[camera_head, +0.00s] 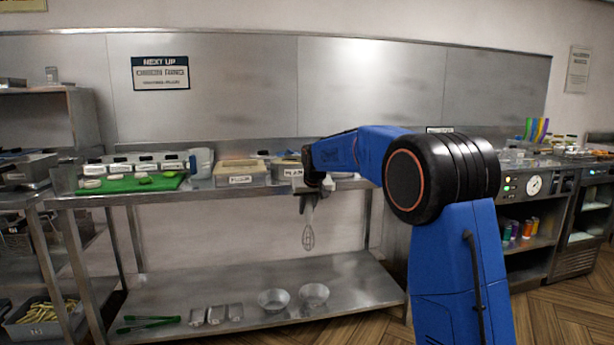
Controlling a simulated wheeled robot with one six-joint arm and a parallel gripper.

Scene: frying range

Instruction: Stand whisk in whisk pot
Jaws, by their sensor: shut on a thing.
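The whisk (308,238) hangs from my gripper (309,196) with its wire loops down, close to upright. My gripper is shut on its handle, and the fingertips are small and dark in the camera_head view. The whisk appears in front of the steel worktable's front edge, with the lower shelf beneath it. I cannot make out the whisk pot for certain; my blue arm hides part of the worktable's right side.
The worktable's top (112,198) holds a green board (120,185), a pale jug (201,163) and labelled tubs (240,180). The lower shelf (345,280) bears two metal bowls, small metal tins and green tongs (148,323); its right part is clear.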

